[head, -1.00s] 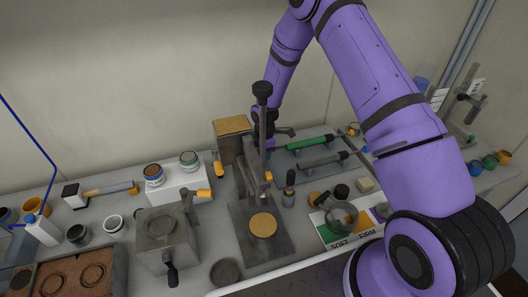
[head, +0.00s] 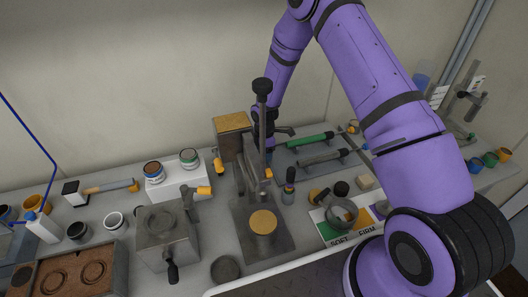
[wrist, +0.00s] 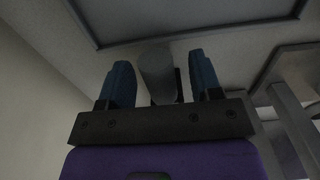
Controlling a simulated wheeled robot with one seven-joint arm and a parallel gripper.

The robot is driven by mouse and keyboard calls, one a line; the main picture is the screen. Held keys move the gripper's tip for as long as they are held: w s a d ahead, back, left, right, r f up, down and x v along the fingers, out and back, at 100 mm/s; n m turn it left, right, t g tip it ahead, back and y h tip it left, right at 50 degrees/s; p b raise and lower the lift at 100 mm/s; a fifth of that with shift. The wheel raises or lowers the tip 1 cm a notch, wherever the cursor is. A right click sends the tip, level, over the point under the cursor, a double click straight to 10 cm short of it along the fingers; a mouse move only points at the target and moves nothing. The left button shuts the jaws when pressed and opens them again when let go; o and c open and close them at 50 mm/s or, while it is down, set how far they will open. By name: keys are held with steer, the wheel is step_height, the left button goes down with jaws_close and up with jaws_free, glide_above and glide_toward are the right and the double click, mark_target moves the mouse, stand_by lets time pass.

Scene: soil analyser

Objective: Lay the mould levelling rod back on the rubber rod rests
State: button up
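The dark grey mat (head: 345,173) lies behind and right of the upright press in the head view. A green-handled tool (head: 305,141) and a grey-handled rod (head: 321,159) lie on or over supports there; I cannot tell for sure which is the levelling rod. My gripper is mostly hidden behind the press column in the head view. In the wrist view my gripper (wrist: 163,82) has its blue fingers apart. A plain grey cylinder (wrist: 157,73) shows between them, with a visible gap on its right side. I cannot identify the cylinder.
The press (head: 263,130) stands close in front of my gripper. A box with a cork-coloured top (head: 232,122) is to its left. Jars (head: 154,172) stand on a white block. The back wall is close.

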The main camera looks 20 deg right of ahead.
steer(key=shift+r, duration=0.1)
steer(key=s+d+r+m+t, duration=0.1)
steer(key=s+d+r+m, duration=0.1)
steer(key=r, duration=1.2)
steer(key=s+d+r+m, duration=0.1)
steer(key=s+r+m, duration=0.15)
steer(key=r, duration=1.15)
steer(key=s+d+r+m+t+h, duration=0.15)
steer(key=s+r+m, duration=0.25)
steer(key=s+r, duration=0.65)
steer(key=s+r+m+t, duration=0.1)
steer(key=s+r+m, duration=0.2)
steer(key=s, duration=0.4)
steer(key=s+d+r+m+t+y, duration=0.1)
steer(key=s+r+m, duration=0.2)
steer(key=s, duration=0.5)
steer(key=s+d+r+m+t, duration=0.1)
steer(key=s+r+m, duration=0.2)
steer(key=s+r, duration=0.2)
steer(key=shift+s+d+r, duration=0.15)
steer(key=shift+s+r, duration=0.05)
steer(key=shift+s, duration=1.05)
steer(key=shift+m, duration=0.25)
